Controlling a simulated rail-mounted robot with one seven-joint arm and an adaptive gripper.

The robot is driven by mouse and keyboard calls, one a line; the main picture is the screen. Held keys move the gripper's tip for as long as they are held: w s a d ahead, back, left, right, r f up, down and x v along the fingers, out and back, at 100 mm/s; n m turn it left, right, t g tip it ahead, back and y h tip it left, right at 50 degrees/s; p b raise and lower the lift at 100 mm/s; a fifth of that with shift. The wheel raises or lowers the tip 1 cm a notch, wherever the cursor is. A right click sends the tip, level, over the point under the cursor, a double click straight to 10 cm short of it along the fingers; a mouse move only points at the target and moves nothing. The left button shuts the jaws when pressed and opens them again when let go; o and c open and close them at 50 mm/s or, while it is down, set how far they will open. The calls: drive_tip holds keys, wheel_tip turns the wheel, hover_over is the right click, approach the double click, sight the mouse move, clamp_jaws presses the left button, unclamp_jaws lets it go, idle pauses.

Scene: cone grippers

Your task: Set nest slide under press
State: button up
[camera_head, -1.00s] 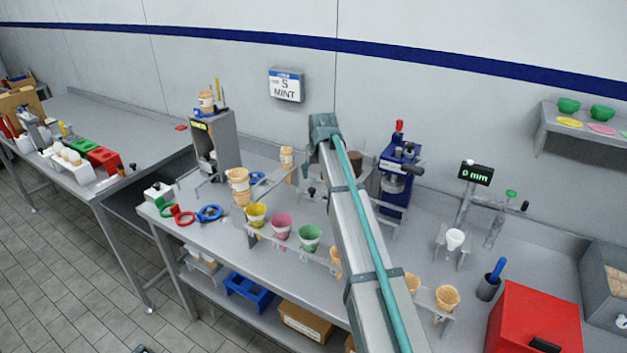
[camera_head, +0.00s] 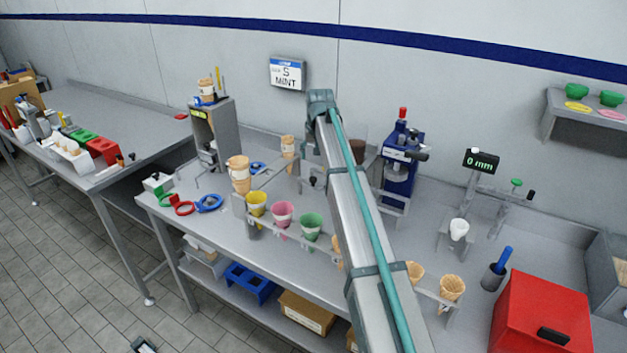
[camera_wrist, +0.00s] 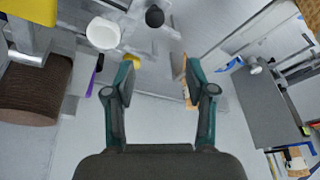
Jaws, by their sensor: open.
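The blue press (camera_head: 399,172) with a red top and black handle stands against the wall, right of my arm, in the head view. I cannot clearly make out the nest slide; a small black knob (camera_head: 312,181) shows left of my arm. In the wrist view my gripper (camera_wrist: 158,72) is open, with nothing between its fingers. A black knob (camera_wrist: 154,16) and a white cup (camera_wrist: 103,34) lie beyond the fingertips, apart from them. In the head view my arm hides the gripper and part of the bench beside the press.
A brown cylinder (camera_wrist: 35,92) is close on the left in the wrist view. Yellow (camera_head: 256,203), pink (camera_head: 282,214) and green (camera_head: 311,226) cups stand in a front rack. A grey tower (camera_head: 222,137) is at left, a red box (camera_head: 542,312) at right.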

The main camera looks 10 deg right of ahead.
sight(313, 178)
drive_tip(key=f+m+g, duration=0.1)
drive_tip(key=f+m, duration=0.2)
drive_tip(key=m, duration=0.2)
drive_tip(key=w+f+m+g+p, duration=0.1)
drive_tip(key=f+m, duration=0.2)
drive_tip(key=m, duration=0.2)
drive_tip(key=f+m+g, duration=0.1)
drive_tip(key=f+m, duration=0.3)
drive_tip(key=m, duration=0.2)
drive_tip(key=shift+w+f+g, duration=0.1)
drive_tip(key=shift+w+g, duration=0.05)
drive_tip(key=shift+g, duration=0.25)
clamp_jaws()
